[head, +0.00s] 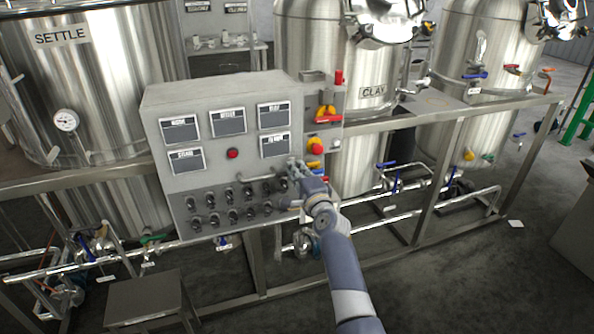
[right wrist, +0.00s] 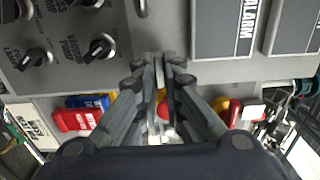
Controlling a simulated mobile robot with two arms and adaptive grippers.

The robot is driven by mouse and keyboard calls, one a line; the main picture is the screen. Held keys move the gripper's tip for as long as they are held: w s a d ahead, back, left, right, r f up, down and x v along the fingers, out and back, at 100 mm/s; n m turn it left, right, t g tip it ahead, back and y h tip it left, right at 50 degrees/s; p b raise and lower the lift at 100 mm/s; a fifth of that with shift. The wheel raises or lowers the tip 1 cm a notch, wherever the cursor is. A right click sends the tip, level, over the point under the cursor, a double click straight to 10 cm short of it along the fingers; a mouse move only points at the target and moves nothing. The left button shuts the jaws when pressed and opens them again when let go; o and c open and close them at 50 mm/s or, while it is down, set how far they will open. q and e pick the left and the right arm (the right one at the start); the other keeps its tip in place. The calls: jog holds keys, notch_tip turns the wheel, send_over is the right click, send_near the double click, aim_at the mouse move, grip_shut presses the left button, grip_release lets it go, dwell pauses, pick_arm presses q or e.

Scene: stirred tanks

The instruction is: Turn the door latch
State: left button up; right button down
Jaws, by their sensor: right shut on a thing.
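The grey control cabinet (head: 215,160) stands in the middle of the head view. My right gripper (head: 295,172) is at the right edge of its front, beside the lower right display. In the right wrist view the two fingers of my right gripper (right wrist: 162,65) are close together on a thin light grey piece, the door latch (right wrist: 159,76), at the cabinet's edge. The fingers cover most of the latch, so its angle is hard to tell. My left gripper is not in view.
Several black knobs (head: 232,197) and a bar handle (head: 258,177) sit left of my right gripper. A red and yellow switch (head: 326,112) and a red emergency button (head: 315,146) are just right of the cabinet. Steel tanks (head: 310,60) and a frame rail (head: 430,115) stand behind.

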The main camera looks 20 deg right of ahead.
jog(key=c, duration=1.7)
grip_release()
jog(key=s, duration=0.7)
jog(key=shift+s+d, duration=0.15)
jog(key=shift+s, duration=0.15)
